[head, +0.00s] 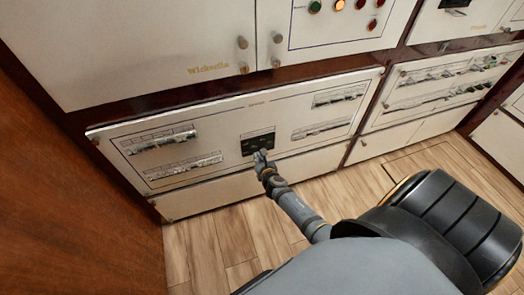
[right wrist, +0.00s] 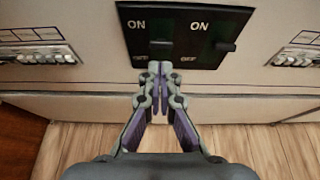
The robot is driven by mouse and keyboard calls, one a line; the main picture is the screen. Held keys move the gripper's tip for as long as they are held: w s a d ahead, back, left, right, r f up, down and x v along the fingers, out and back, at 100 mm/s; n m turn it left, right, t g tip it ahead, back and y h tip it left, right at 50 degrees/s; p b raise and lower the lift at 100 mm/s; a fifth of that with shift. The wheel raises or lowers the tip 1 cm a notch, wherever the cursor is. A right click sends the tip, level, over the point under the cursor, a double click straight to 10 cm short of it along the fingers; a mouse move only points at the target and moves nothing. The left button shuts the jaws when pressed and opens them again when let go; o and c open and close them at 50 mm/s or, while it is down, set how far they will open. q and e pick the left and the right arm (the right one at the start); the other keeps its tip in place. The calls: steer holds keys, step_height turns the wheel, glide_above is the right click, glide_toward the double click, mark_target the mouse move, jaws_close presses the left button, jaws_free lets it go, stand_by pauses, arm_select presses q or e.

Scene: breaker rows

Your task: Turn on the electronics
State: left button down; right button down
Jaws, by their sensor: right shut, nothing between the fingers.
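A black switch plate (head: 250,146) is set in the middle of the low white breaker panel (head: 225,118). In the right wrist view the plate (right wrist: 185,20) carries two levers, each with ON above and OFF below. The left lever (right wrist: 160,47) is partly behind my fingertips. The right lever (right wrist: 226,46) shows clear of them. I cannot tell for sure which position either lever is in. My right gripper (head: 262,156) is shut and empty, at the plate's lower edge; its fingertips (right wrist: 160,72) are just below the left lever. Whether they touch it I cannot tell. My left gripper is not in view.
Breaker rows (head: 160,140) flank the plate on both sides. Another panel with breaker rows (head: 445,80) is at the right. A cabinet with indicator lights (head: 338,5) is above. A brown wooden surface (head: 70,210) stands at the left. The wooden floor (head: 215,240) is clear.

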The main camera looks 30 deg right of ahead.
steer(key=v, duration=0.9)
steer(key=shift+s+r, duration=0.15)
steer(key=shift+s, duration=0.1)
steer(key=s+f+m+g+y+p, duration=0.1)
steer(key=s+f+m+g+p, duration=0.55)
steer(key=s+f+m, duration=0.9)
steer(key=s+f+m+g+p, duration=0.2)
steer(key=s+f+m, duration=0.1)
steer(key=s+m, duration=0.5)
steer(key=s+a+f+m+g+y+p, duration=0.1)
steer(key=s+f+m+g+p, duration=0.1)
steer(key=s+m, duration=0.7)
steer(key=s+f+g, duration=0.1)
steer(key=s+f, duration=0.1)
steer(key=s, duration=0.2)
steer(key=shift+s+p, duration=0.35)
steer(key=shift+s, duration=0.05)
steer(key=shift+m, duration=0.25)
